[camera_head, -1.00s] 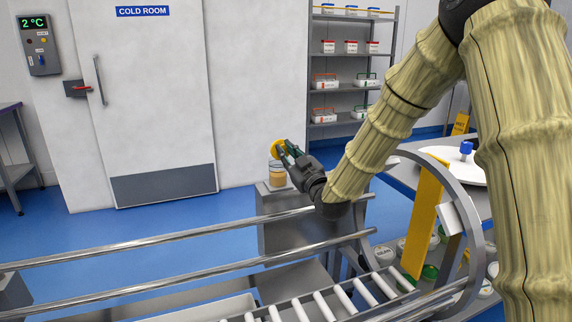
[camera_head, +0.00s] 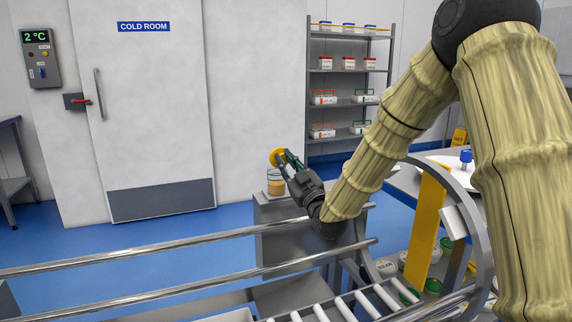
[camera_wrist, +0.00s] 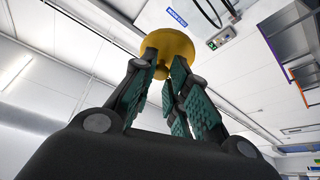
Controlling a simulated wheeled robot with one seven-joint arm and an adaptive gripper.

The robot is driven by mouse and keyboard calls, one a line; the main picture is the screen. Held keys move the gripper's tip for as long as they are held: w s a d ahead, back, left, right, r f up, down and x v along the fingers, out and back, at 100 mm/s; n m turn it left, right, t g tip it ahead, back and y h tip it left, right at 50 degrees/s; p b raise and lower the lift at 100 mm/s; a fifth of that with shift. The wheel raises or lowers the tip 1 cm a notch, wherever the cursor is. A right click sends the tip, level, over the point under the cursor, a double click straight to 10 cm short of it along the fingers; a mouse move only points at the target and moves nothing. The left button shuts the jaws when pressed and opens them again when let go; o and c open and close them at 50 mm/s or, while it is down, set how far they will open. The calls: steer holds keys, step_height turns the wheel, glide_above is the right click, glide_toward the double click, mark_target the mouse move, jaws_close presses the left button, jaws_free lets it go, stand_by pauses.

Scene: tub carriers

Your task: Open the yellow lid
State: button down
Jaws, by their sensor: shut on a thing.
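The yellow lid (camera_head: 277,157) is a round disc in my gripper (camera_head: 285,160). In the head view it is tilted, with its face towards the camera, just above the rim of a clear jar (camera_head: 275,185) with tan contents. The jar stands upright on a grey pedestal (camera_head: 283,215). I cannot tell whether lid and rim touch. In the wrist view the yellow lid (camera_wrist: 168,42) lies across the fingertips of my gripper (camera_wrist: 165,68), whose green-padded fingers are close together on it. The jar does not show in the wrist view.
Steel rails (camera_head: 150,258) and a roller conveyor (camera_head: 345,305) run in front of the pedestal. A curved metal hoop (camera_head: 480,210) and a yellow panel (camera_head: 425,225) stand to the right. A shelf rack (camera_head: 349,100) and the cold room door (camera_head: 145,100) are behind. Blue floor is open at left.

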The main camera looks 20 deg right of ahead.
steer(key=c, duration=1.3)
jaws_free()
steer(key=shift+r, duration=0.1)
steer(key=shift+c, duration=0.2)
steer(key=v, duration=1.2)
